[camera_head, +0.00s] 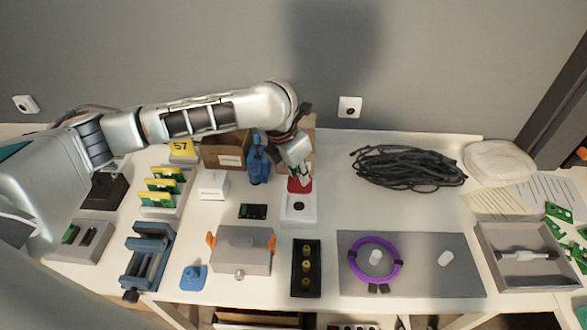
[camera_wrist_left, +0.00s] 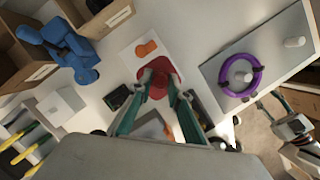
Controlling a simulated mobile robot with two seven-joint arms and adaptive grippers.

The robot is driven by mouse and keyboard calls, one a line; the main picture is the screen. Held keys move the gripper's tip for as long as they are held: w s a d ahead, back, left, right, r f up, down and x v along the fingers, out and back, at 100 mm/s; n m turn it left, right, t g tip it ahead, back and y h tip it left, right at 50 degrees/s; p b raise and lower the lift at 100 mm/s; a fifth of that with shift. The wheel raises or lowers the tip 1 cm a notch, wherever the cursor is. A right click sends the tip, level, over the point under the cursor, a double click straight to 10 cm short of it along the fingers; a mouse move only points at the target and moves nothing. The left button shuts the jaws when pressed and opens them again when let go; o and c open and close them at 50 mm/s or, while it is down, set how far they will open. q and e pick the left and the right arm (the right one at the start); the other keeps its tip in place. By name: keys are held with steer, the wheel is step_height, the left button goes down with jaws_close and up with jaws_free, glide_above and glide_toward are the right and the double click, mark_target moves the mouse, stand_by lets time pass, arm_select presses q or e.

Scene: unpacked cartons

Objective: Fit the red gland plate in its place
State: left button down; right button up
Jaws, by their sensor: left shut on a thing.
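My left gripper (camera_head: 296,177) is shut on the red gland plate (camera_head: 301,185), over the middle of the table. In the left wrist view its green fingertips (camera_wrist_left: 158,88) sit on either side of the red plate (camera_wrist_left: 160,75). A white block (camera_head: 299,222) with a dark round spot on top lies just in front of the plate in the head view. In the wrist view a white surface with an orange oval (camera_wrist_left: 147,48) shows beyond the plate. I cannot tell whether the plate touches the block.
A blue object (camera_head: 258,166) and a white box (camera_head: 212,185) stand to the left. A grey box with orange handles (camera_head: 243,250) and a black tray (camera_head: 306,285) are in front. A purple ring (camera_head: 375,240) lies on a grey mat; black cable (camera_head: 408,168) is behind it.

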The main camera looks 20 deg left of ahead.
mark_target(298, 182)
arm_select(q)
steer(key=shift+f+b, duration=0.3)
steer(key=shift+f, duration=0.2)
steer(key=shift+f+b, duration=0.45)
steer(key=shift+f, duration=0.35)
steer(key=shift+f+b, duration=0.85)
steer(key=shift+b, duration=0.4)
steer(key=shift+f+b, duration=0.25)
steer(key=shift+b, duration=0.1)
steer(key=shift+r+p, duration=0.3)
steer(key=shift+p, duration=0.55)
arm_select(e)
steer(key=shift+w+a+t+y, duration=0.35)
steer(key=shift+w+a, duration=0.3)
steer(key=shift+a, duration=0.35)
steer(key=shift+s+f, duration=0.15)
arm_select(q)
steer(key=shift+p, duration=0.3)
arm_select(e)
steer(key=shift+r, duration=0.2)
